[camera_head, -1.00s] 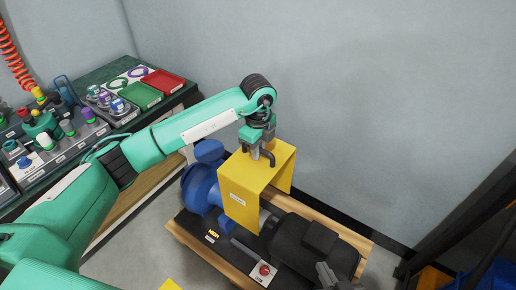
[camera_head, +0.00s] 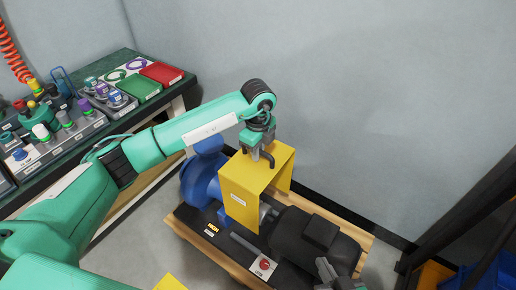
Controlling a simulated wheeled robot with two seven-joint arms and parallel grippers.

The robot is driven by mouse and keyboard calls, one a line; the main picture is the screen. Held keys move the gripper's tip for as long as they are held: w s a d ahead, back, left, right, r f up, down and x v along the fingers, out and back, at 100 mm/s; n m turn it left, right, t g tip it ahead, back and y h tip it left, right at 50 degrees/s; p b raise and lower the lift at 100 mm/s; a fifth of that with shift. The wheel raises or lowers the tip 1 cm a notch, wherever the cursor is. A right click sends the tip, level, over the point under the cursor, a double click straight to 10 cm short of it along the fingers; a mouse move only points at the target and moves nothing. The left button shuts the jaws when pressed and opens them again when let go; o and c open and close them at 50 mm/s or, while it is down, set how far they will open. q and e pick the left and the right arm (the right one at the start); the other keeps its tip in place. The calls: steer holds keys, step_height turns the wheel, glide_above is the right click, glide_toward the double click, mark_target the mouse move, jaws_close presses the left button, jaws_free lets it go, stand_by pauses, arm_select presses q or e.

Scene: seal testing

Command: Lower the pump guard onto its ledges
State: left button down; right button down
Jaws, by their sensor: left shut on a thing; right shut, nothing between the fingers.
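The pump guard (camera_head: 239,196) is a yellow bent-sheet cover with a dark handle on top and a white label on its front face. My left gripper (camera_head: 259,158) is shut on its handle, and the guard hangs upright between the blue pump (camera_head: 199,178) and the black motor (camera_head: 312,242). The ledges cannot be made out; the guard and motor hide that area. I cannot tell whether the guard's lower edges touch anything. My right gripper (camera_head: 327,272) is at the bottom edge beside the motor, shut and empty, partly cut off.
The pump and motor sit on a black base on a wooden pallet (camera_head: 225,268), with a red button box (camera_head: 263,266) at its front. A workbench (camera_head: 75,150) at left carries a red tray (camera_head: 161,74), a green tray (camera_head: 140,90) and several parts. A grey wall stands behind.

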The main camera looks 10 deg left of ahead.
arm_select(q)
steer(key=shift+f+b, duration=0.95)
steer(key=shift+f, duration=1.45)
step_height(320, 180, down, 5)
steer(key=b, duration=0.2)
steer(key=shift+f+b, duration=0.15)
steer(key=shift+b, duration=0.15)
steer(key=shift+f, duration=0.15)
steer(key=shift+f+b, duration=0.6)
steer(key=shift+f, duration=0.9)
steer(key=shift+f+b, duration=1.15)
steer(key=shift+f, duration=1.35)
stand_by(0.6)
